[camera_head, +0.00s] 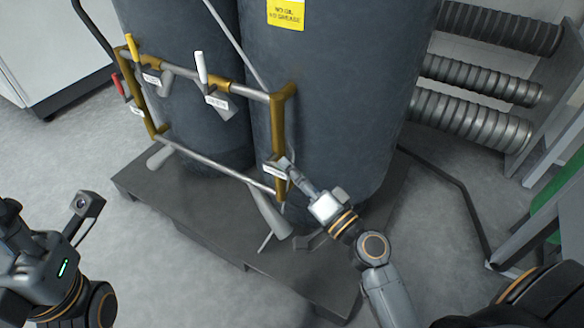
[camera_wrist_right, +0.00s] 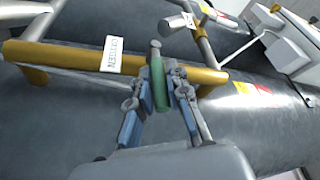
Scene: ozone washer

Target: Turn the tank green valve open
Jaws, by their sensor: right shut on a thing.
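The green valve handle (camera_wrist_right: 159,88) shows in the right wrist view, upright between the two fingers of my right gripper (camera_wrist_right: 155,78), which is shut on it. The valve sits on the brass-coloured bar of the tank frame, beside a white label (camera_wrist_right: 112,54). In the head view my right gripper (camera_head: 288,168) reaches the lower right of the frame, at a small white label (camera_head: 275,171). There the gripper hides the green handle. My left arm is at the lower left, away from the tanks; its fingers cannot be made out.
The dark tanks (camera_head: 340,100) stand on a dark pallet (camera_head: 215,235). A white-handled valve (camera_head: 201,68), a yellow-handled valve (camera_head: 132,47) and a red-handled valve (camera_head: 118,84) are on the frame's left half. Ribbed hoses (camera_head: 470,120) are at the right. The floor in front is clear.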

